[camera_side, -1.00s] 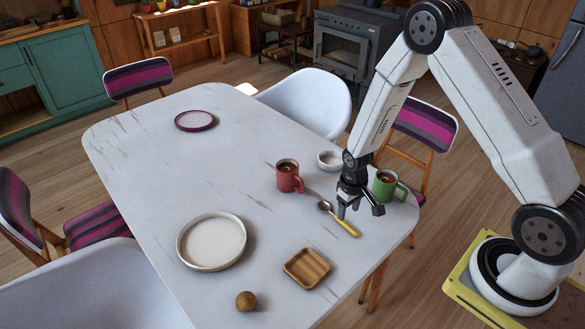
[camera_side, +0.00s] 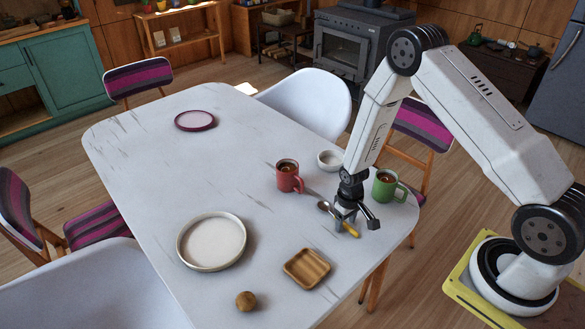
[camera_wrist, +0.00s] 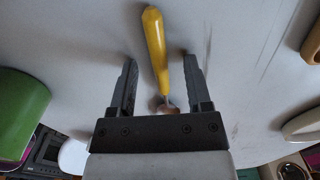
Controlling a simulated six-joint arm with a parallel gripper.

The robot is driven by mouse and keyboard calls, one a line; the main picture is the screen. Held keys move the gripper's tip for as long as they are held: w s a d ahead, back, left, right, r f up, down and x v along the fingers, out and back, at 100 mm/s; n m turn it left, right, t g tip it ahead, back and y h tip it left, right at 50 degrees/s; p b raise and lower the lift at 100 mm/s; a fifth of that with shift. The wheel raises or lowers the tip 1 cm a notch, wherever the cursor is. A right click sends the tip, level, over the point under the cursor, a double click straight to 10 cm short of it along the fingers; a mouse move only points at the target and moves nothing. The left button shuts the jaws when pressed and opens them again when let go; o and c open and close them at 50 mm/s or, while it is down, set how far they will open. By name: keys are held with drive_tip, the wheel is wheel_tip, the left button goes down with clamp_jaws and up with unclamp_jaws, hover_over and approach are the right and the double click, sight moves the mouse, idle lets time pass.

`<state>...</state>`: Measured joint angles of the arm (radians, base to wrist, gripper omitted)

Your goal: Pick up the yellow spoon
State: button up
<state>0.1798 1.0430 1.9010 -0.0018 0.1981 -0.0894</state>
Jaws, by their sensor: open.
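The yellow spoon (camera_side: 350,231) lies on the white table, with its dark bowl end (camera_side: 324,206) toward the red mug and its yellow handle toward the table's right edge. My gripper (camera_side: 347,227) is low over the spoon, pointing down. In the wrist view my gripper (camera_wrist: 160,82) is open, with one finger on each side of the spoon. The yellow handle (camera_wrist: 154,45) runs between the fingers and out past their tips. The spoon's bowl is mostly hidden behind the gripper body there. I cannot tell whether the fingertips touch the table.
A green mug (camera_side: 384,187) stands close to the right of my gripper, and a red mug (camera_side: 288,177) to its left. A small white bowl (camera_side: 329,160) is behind. A wooden tray (camera_side: 306,268), a white plate (camera_side: 212,241) and a round brown item (camera_side: 245,301) are in front.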

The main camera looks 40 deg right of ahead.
idle(0.4)
clamp_jaws()
drive_tip(key=shift+r, duration=0.15)
drive_tip(key=shift+w+r, duration=0.1)
drive_tip(key=shift+r, duration=0.7)
drive_tip(key=s+a+r, duration=0.2)
drive_tip(key=s+r, duration=0.9)
drive_tip(key=s, duration=0.3)
